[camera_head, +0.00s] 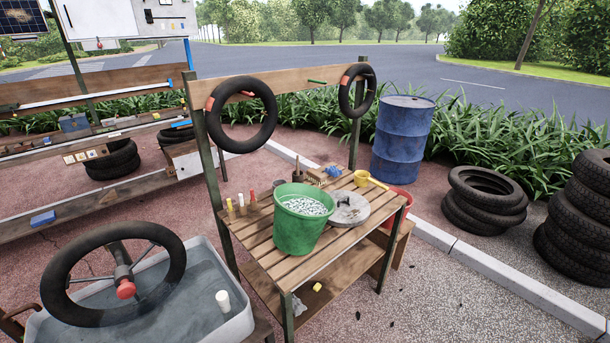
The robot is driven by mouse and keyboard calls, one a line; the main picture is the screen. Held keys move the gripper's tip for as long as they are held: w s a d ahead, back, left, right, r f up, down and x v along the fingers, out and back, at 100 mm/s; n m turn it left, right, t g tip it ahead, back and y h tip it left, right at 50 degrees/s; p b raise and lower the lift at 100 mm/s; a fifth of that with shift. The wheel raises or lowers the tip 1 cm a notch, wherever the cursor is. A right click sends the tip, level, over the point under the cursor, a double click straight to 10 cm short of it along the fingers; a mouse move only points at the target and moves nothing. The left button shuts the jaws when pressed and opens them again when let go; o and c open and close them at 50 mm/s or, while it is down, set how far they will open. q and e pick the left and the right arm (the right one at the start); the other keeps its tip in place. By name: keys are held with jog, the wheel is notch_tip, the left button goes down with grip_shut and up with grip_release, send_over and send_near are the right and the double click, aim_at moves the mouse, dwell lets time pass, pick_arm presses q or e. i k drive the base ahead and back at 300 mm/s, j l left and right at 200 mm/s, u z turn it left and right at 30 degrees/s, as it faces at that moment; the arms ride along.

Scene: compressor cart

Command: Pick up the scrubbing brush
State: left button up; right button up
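I cannot pick out the scrubbing brush for certain. A small tan-brown block (316,176) lies at the back of the slatted wooden table, behind the green bucket, and may be it; it is too small to tell. A small blue item (334,171) lies beside it. A dark upright handle (297,168) stands just left of the block; its lower end is hard to make out. Neither of my grippers shows in the head view.
The slatted table (262,232) also holds a green bucket (296,232), a grey disc (349,207) and a yellow cup (361,178). A water tub (238,327) with a wheel (62,282) stands front left. A blue barrel (402,140) and stacked tyres (575,235) stand right. Open paving lies front right.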

aim_at(318, 177)
jog(key=i+l+u, duration=0.65)
jog(key=l+u, duration=0.15)
jog(key=i+l+u, duration=0.1)
jog(key=l+u, duration=0.15)
jog(key=l, duration=0.2)
jog(key=i+l+u, duration=0.1)
jog(key=l+u, duration=0.15)
jog(key=l, duration=0.15)
jog(key=i+l+u, duration=0.1)
jog(key=l+u, duration=0.45)
jog(key=l, duration=0.3)
